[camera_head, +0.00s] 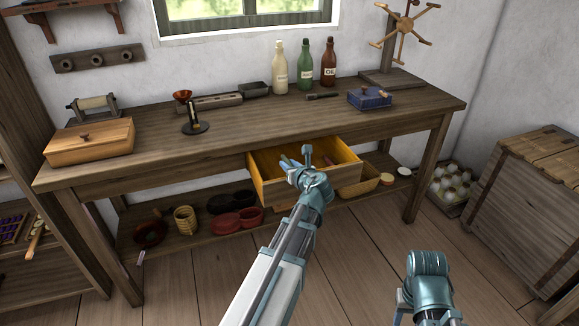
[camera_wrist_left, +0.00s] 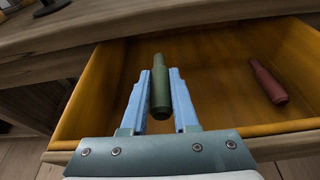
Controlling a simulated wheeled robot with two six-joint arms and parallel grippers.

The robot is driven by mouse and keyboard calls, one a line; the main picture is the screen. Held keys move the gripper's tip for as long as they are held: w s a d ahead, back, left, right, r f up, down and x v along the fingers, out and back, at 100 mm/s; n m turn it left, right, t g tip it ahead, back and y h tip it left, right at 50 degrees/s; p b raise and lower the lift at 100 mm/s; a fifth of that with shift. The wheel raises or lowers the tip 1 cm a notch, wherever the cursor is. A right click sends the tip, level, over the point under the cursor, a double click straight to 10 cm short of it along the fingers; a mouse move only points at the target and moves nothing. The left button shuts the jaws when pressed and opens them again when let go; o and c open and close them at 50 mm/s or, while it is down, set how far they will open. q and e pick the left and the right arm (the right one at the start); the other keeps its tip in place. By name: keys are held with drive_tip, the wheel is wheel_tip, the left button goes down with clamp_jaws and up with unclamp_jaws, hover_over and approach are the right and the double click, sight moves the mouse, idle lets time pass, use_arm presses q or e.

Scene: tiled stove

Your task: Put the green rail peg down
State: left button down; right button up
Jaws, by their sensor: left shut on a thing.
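The green rail peg (camera_wrist_left: 160,95) is between the fingers of my left gripper (camera_wrist_left: 160,74), which is shut on it. In the left wrist view its narrower end points away from me. In the head view my left gripper (camera_head: 291,164) is at the open drawer (camera_head: 256,182) under the workbench, and the peg is mostly hidden. The left wrist view shows the peg over the inside of the drawer (camera_wrist_left: 88,100); I cannot tell whether it touches the floor. Only part of my right arm shows at lower right; its fingers are out of sight.
A dark red peg (camera_wrist_left: 268,82) lies in the drawer's right part. Much of the drawer floor is bare. The workbench top (camera_head: 225,143) overhangs behind. A wooden box (camera_head: 90,140), bottles (camera_head: 304,66) and a blue box (camera_head: 369,99) stand on it.

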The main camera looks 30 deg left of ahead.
use_arm(q)
drive_tip(key=shift+s+f+b, duration=0.1)
drive_tip(key=shift+f+b, duration=0.25)
drive_tip(key=shift+b, duration=0.05)
drive_tip(key=shift+d+f, duration=0.1)
drive_tip(key=shift+s, duration=0.1)
drive_tip(key=c, duration=0.7)
unclamp_jaws()
drive_tip(key=shift+r, duration=0.3)
drive_tip(key=shift+r+p, duration=0.3)
drive_tip(key=shift+p, duration=0.35)
drive_tip(key=p+v, duration=0.3)
drive_tip(key=v, duration=0.8)
drive_tip(key=shift+s+d+r+p, duration=0.1)
drive_tip(key=shift+s+d+p, duration=0.05)
drive_tip(key=shift+d+p, duration=0.15)
